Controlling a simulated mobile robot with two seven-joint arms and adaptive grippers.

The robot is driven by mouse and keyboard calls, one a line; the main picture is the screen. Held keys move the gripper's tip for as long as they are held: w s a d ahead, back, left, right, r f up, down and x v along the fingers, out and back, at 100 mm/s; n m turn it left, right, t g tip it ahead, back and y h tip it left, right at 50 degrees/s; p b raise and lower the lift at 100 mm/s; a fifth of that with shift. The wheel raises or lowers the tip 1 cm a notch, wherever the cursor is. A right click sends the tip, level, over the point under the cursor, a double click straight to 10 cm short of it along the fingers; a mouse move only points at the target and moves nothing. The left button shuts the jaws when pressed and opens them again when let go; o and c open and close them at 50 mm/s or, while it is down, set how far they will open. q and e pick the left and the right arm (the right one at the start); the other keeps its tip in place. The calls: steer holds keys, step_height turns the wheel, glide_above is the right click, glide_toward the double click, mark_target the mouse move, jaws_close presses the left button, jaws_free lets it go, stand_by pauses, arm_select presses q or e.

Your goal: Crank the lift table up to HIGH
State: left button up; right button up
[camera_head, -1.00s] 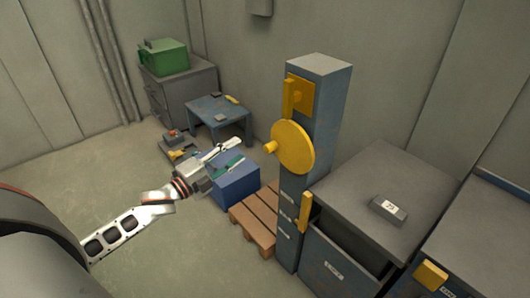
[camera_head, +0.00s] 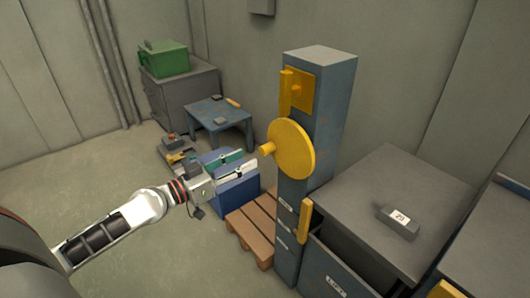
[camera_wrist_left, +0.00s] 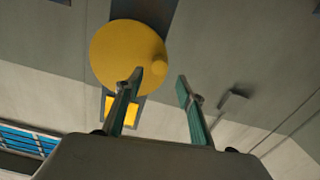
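A yellow crank wheel (camera_head: 293,150) is mounted on the blue-grey column (camera_head: 326,115), with a short yellow knob (camera_head: 267,149) sticking out towards the left. My left gripper (camera_head: 248,158) is open and empty, its fingers pointing at the knob from the left and a small distance short of it. In the left wrist view the wheel (camera_wrist_left: 118,52) and knob (camera_wrist_left: 159,67) show beyond the open fingers (camera_wrist_left: 160,82), with the knob roughly between the fingertips. A low blue table (camera_head: 217,115) stands behind; I cannot tell whether it is the lift table. My right gripper is out of view.
A blue box (camera_head: 238,198) sits below my left gripper, beside a wooden pallet (camera_head: 250,234). A grey cabinet (camera_head: 375,200) with an open-topped front stands right of the column. A green box (camera_head: 165,59) rests on a grey cabinet (camera_head: 185,95) at the back. The left floor is clear.

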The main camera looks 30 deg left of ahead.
mark_target(261, 151)
arm_select(q)
steer(key=p+x, duration=0.2)
steer(key=x, duration=0.4)
steer(key=shift+w+d+r, duration=0.15)
steer(key=shift+w+r, duration=0.05)
steer(key=shift+w, duration=0.15)
steer(key=shift+w+d+f, duration=0.1)
steer(key=shift+w+d, duration=0.05)
steer(key=shift+w, duration=0.3)
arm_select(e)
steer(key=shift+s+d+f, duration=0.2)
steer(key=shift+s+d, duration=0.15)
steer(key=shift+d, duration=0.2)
arm_select(q)
jaws_close()
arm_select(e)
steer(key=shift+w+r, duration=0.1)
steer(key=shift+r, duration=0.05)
